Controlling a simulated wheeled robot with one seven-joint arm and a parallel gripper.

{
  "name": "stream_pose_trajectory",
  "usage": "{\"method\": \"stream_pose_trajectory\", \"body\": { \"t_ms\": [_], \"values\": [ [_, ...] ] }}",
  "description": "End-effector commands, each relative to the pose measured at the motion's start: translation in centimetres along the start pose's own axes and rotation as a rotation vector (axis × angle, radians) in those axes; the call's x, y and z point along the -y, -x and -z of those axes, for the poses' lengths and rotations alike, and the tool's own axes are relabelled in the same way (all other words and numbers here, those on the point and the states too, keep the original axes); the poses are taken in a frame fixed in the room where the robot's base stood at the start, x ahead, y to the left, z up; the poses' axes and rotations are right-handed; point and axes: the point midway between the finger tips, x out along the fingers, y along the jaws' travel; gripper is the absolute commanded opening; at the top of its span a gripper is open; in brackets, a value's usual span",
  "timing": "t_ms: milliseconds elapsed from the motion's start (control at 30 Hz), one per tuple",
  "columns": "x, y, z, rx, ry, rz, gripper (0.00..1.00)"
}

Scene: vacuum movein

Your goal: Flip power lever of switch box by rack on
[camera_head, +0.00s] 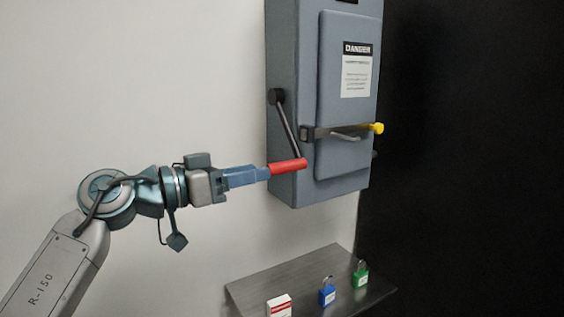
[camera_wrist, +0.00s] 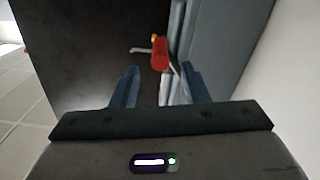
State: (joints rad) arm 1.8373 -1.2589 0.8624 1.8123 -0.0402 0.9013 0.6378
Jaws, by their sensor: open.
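The grey switch box (camera_head: 345,100) hangs on the white wall, with a "DANGER" label on its door. Its power lever is a dark rod that slants down from a pivot on the left side to a red handle (camera_head: 288,166). The handle also shows in the wrist view (camera_wrist: 160,54), ahead of the fingertips and roughly centred between them. My gripper (camera_head: 264,173) is open and points right at the handle. In the wrist view its two blue fingers (camera_wrist: 163,78) stand apart with nothing between them. I cannot tell whether a fingertip touches the handle.
A bar with a yellow end (camera_head: 377,128) crosses the box door. Below, a metal shelf (camera_head: 300,268) holds a blue padlock (camera_head: 327,292), a green padlock (camera_head: 361,275) and a red-white box (camera_head: 279,306). A black panel (camera_head: 470,150) stands to the right.

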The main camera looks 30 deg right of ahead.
Motion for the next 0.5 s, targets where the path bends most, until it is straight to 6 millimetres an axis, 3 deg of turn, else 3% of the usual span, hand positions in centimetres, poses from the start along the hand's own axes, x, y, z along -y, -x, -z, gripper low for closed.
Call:
{"method": "stream_pose_trajectory", "body": {
  "t_ms": [200,500],
  "values": [
    [-0.1,-4.5,0.1,0.003,0.001,-0.002,0.41],
    [0.0,-7.1,0.0,0.001,0.001,0.001,0.41]
  ]
}}
